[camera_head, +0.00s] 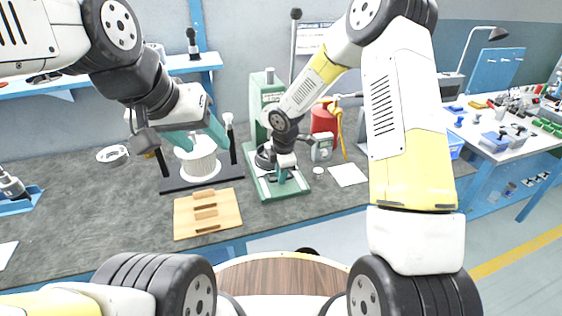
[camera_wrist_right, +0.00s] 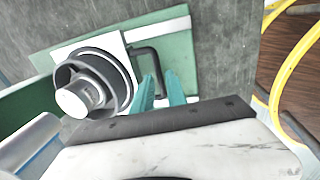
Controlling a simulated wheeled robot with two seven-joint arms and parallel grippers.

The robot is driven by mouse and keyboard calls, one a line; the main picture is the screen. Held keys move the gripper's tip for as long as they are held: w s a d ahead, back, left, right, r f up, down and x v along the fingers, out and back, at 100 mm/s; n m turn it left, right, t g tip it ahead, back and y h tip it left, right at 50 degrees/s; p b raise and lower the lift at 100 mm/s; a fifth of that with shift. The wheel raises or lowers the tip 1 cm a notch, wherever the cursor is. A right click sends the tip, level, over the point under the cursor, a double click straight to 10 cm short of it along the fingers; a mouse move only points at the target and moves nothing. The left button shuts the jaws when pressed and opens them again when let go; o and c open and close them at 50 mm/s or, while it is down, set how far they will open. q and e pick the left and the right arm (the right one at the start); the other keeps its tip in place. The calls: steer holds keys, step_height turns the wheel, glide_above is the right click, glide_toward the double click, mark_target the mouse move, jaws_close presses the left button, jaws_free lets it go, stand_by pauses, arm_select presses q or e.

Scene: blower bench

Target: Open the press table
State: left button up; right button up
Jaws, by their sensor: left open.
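The press (camera_head: 265,95) is green and stands on the bench against the wall. Its green base plate (camera_head: 285,190) also shows in the right wrist view (camera_wrist_right: 185,50). On it sits the press table, a white square plate (camera_wrist_right: 113,44) carrying a grey round part with a white centre (camera_wrist_right: 85,98). A black U-shaped handle (camera_wrist_right: 148,52) sticks out from the plate. My right gripper (camera_wrist_right: 159,80) has its teal fingers close together, one on each side of the handle bar. My left gripper (camera_head: 198,143) is open, above a white cylinder (camera_head: 199,163) in a black frame.
A wooden block tray (camera_head: 207,232) lies in front of the black frame. A red canister (camera_head: 324,120), a grey meter (camera_head: 322,148) and a white sheet (camera_head: 348,174) stand or lie right of the press. The left bench is mostly clear.

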jaws_close()
stand_by(1.1)
steer(key=shift+s, duration=0.1)
